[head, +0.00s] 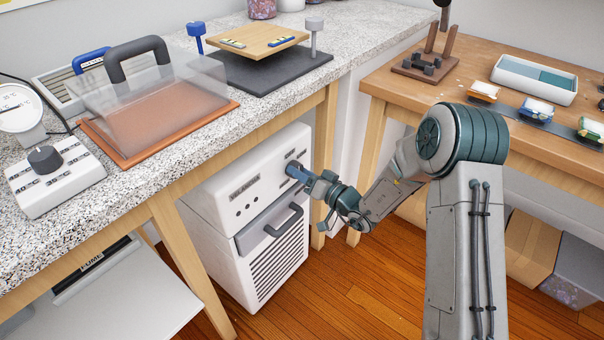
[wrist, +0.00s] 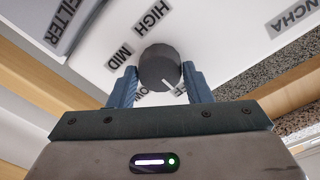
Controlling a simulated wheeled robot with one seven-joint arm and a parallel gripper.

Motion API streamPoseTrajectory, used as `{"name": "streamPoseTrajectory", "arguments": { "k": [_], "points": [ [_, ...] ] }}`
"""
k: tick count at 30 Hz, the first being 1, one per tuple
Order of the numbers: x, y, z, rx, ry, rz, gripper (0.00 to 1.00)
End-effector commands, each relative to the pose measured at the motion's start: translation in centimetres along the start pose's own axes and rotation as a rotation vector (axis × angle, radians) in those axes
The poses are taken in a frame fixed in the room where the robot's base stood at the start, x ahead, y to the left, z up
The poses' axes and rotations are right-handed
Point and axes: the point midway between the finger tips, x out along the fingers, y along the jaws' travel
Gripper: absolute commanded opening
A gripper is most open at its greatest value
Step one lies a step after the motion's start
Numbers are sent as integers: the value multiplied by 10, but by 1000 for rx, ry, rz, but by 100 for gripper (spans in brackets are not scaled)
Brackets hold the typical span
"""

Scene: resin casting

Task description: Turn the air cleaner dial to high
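The air cleaner (head: 222,203) is a white cabinet under the speckled counter, with a grey-handled door and a vent grille. Its dial (wrist: 159,68) is a dark grey round knob. A white mark on the knob points to the lower right, away from the HIGH label (wrist: 151,20) and the MID label (wrist: 118,57). A label below the knob is partly hidden; "OW" shows. My gripper (wrist: 160,78) has one blue finger on each side of the knob, both seeming to touch it.
The counter's front edge and wooden legs (head: 328,160) frame the cleaner. A FILTER label (wrist: 70,20) is beside the dial labels. A wooden workbench (head: 465,90) stands at the right. Wooden floor (head: 350,300) lies open in front.

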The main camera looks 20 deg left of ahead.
Motion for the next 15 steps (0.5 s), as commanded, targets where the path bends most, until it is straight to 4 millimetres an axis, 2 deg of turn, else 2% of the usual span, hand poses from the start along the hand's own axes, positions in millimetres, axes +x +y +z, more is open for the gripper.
{"name": "streamPoseTrajectory", "arguments": {
  "k": [1,2,3,15],
  "points": [
    [0,0,0,0,0,0,30],
    [0,0,0,0,0,0,22],
    [0,0,0,0,0,0,18],
    [0,1,0,62,-2,3,19]
  ]
}}
